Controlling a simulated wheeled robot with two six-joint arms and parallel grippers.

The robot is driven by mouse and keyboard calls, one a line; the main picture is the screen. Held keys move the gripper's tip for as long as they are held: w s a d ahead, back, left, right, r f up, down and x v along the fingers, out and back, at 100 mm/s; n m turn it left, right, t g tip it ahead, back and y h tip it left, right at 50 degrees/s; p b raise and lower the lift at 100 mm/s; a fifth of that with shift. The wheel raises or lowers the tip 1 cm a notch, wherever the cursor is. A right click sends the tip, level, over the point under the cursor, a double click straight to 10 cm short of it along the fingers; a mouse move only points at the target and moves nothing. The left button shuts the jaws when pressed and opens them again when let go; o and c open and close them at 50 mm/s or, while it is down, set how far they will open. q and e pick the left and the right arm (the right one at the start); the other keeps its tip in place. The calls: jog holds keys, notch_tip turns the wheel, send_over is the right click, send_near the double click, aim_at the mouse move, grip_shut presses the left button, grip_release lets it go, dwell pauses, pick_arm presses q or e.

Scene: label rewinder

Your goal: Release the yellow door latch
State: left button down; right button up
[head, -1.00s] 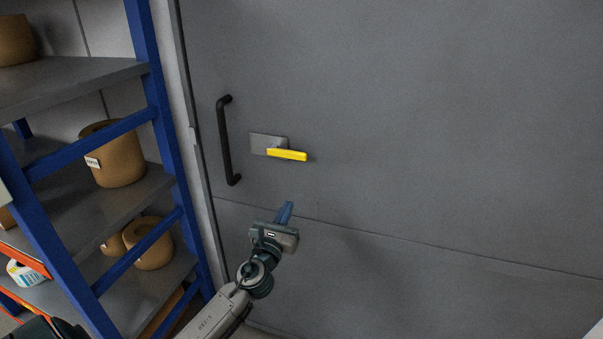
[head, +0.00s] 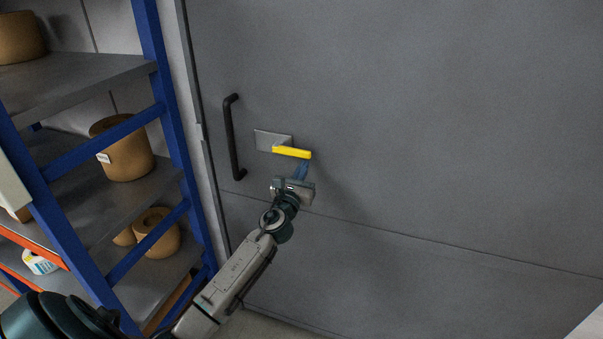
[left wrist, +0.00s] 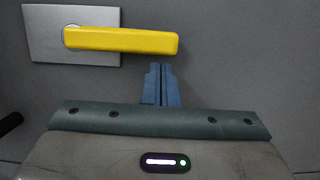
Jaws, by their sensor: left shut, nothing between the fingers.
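The yellow latch (head: 291,152) is a lever lying nearly level on a light grey plate (head: 268,141) on the grey door (head: 420,130). In the left wrist view the lever (left wrist: 121,40) runs from its pivot on the plate at left to a free end at right. My left gripper (head: 302,170) is shut and empty, its blue fingers just below the lever's free end. In the left wrist view the fingertips (left wrist: 160,72) show below the lever near that end; I cannot tell whether they touch it. My right gripper is not in view.
A black vertical handle (head: 233,138) stands on the door left of the latch. A blue-framed shelf (head: 168,110) with brown rolls (head: 126,148) and a white bottle (head: 39,263) fills the left side. The door face right of the latch is clear.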

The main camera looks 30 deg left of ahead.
pick_arm(q)
jog(key=shift+w+r, duration=0.1)
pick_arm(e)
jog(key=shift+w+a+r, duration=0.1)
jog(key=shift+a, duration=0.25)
pick_arm(q)
jog(key=shift+r, duration=0.15)
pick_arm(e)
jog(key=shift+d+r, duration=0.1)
pick_arm(q)
jog(key=shift+r+n, duration=0.2)
jog(key=shift+n, duration=0.3)
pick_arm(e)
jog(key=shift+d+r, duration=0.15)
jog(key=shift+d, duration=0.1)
